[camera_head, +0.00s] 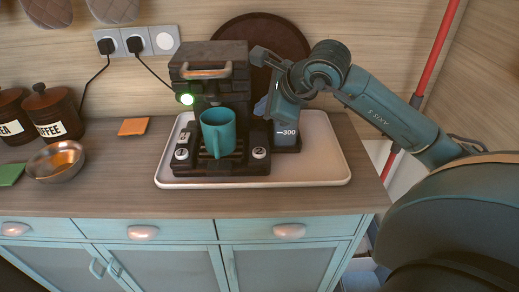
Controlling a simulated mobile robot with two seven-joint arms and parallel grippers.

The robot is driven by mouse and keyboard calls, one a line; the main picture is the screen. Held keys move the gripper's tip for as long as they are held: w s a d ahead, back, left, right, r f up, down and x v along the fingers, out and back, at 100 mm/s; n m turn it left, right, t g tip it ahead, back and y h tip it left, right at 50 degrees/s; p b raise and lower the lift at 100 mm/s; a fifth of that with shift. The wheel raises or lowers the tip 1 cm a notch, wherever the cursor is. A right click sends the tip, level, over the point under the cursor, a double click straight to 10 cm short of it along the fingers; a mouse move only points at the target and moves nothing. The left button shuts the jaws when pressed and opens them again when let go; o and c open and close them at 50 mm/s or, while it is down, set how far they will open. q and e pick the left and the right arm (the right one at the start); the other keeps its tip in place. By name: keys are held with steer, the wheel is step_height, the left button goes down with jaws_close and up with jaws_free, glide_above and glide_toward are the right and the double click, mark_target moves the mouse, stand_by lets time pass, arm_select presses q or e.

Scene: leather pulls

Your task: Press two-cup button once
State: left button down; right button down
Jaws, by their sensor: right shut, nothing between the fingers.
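The black coffee machine (208,88) stands on a pale tray, with a green light glowing at its left side. A teal mug (217,132) stands upright on its drip grate. A round white-topped button (259,152) is at the front right of the base, and another (181,154) at the front left. I cannot read which is the two-cup button. My right gripper (263,104) is shut and empty, beside the machine's right side, above and apart from the front right button. Its fingertips are partly hidden or hard to make out. My left gripper is out of view.
A dark container marked 300 (287,135) stands right of the machine, close below my right gripper. The tray (325,165) has free room at its right. A copper bowl (56,161), labelled canisters (52,112) and an orange square (133,126) lie left.

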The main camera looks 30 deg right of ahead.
mark_target(263, 153)
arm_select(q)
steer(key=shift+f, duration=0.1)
arm_select(e)
steer(key=shift+f, duration=0.1)
